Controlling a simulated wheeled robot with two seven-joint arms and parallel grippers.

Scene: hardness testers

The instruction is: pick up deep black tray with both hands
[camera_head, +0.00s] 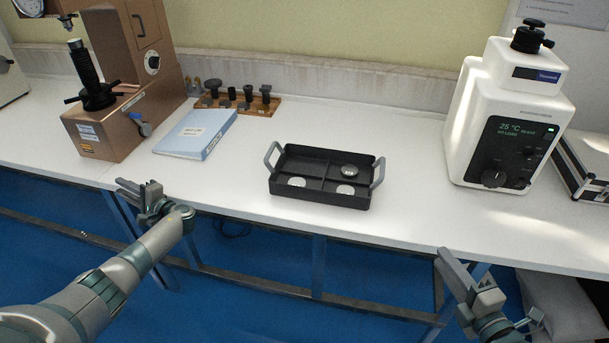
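The deep black tray (318,196) sits on the white table, near the middle of its front edge. It has a grey handle at its left end and another at its right end. Inside are compartments with several round silvery pieces. My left gripper (136,190) is left of the tray, by the table's front edge, and does not touch it. My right gripper (462,272) is right of and nearer than the tray, by the front edge, also apart from it. The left fingers look spread with nothing between them. The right fingers are partly hidden from this angle.
A blue-and-white binder (197,132) lies left of the tray. A wooden rack (237,107) of dark parts is behind. A brown tester (118,125) stands at left, a white tester (509,125) at right. A case (585,165) is far right. Table around the tray is clear.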

